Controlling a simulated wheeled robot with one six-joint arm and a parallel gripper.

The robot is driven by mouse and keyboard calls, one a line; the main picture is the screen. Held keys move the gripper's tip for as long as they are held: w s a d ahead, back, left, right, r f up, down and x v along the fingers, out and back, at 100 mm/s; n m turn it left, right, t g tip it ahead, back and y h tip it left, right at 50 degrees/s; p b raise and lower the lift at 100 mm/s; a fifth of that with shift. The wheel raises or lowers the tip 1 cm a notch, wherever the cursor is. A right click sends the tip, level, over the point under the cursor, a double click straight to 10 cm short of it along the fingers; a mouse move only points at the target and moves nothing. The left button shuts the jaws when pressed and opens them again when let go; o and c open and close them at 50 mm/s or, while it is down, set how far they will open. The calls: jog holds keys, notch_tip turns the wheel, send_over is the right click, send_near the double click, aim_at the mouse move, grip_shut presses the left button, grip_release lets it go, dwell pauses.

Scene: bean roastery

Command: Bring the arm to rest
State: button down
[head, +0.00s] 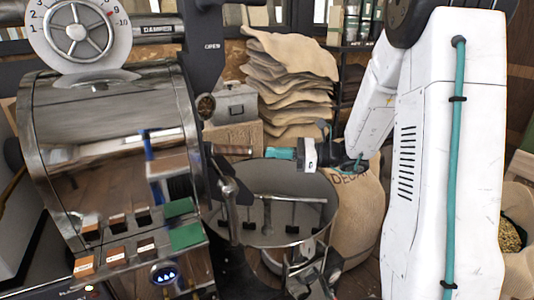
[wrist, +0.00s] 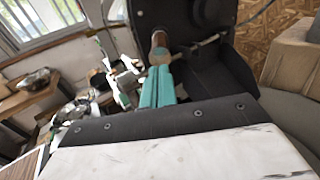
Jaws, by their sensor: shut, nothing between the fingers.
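My gripper (head: 268,153) is at the end of my white arm, above the round metal cooling pan (head: 283,237) in the head view. Its teal fingers are shut with nothing between them. They point left, toward a wooden handle (head: 235,150) on the front of the roaster (head: 110,115). A small gap shows between the fingertips and the handle's end in the head view. In the wrist view the closed fingers (wrist: 160,72) show at the middle, with the handle's brown end (wrist: 158,52) just beyond them.
A stack of folded burlap sacks (head: 290,75) stands behind the pan. A filled sack (head: 358,215) stands right of the pan, close below my arm. A grey metal box (head: 236,104) sits on a carton behind the handle. A window (wrist: 45,22) shows in the wrist view.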

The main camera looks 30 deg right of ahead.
jog(key=v, duration=1)
jog(key=shift+s+d+f, duration=0.1)
jog(key=shift+s+d, duration=0.05)
jog(key=s+a+f+n+g+h, duration=0.3)
jog(key=s+a+n+g+h, duration=0.3)
jog(key=s+a+n+g, duration=0.55)
jog(key=s+a+r+n+t+h, duration=0.1)
jog(key=s+a+r+n+h, duration=0.1)
jog(key=s+n, duration=0.4)
jog(key=s+a+r+n+t+h, duration=0.2)
jog(key=s+r+n+h, duration=0.2)
jog(key=s+n+h, duration=0.2)
jog(key=shift+r+n+h, duration=0.35)
jog(key=shift+n+h, duration=0.15)
jog(key=shift+n, duration=0.15)
jog(key=shift+a, duration=0.1)
